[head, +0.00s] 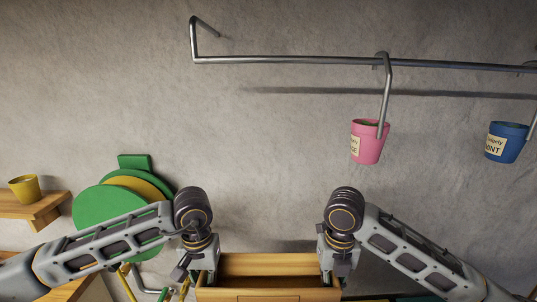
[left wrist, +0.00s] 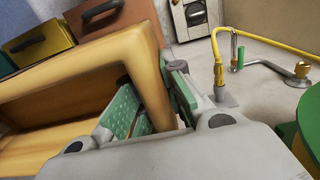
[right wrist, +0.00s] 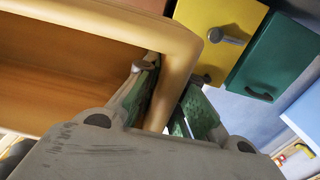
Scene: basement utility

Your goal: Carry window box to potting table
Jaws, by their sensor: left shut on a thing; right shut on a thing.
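The window box (head: 268,265) is a long wooden trough at the bottom middle of the head view, between my two grippers; its lower part is cut off by the frame. My left gripper (head: 197,275) is shut on its left end; in the left wrist view the green-padded fingers (left wrist: 150,108) straddle the box's end wall (left wrist: 148,75). My right gripper (head: 336,268) is shut on the right end; its fingers (right wrist: 168,105) straddle the other end wall (right wrist: 175,75). The inside of the box looks empty in both wrist views. I cannot make out the potting table for certain.
A metal rail (head: 300,60) on the wall holds a pink pot (head: 368,145) and a blue pot (head: 504,145). A green hose reel (head: 110,215) and a shelf (head: 35,210) with a yellow pot (head: 25,188) are at left. Coloured drawers or boxes (right wrist: 220,35) show beyond the box.

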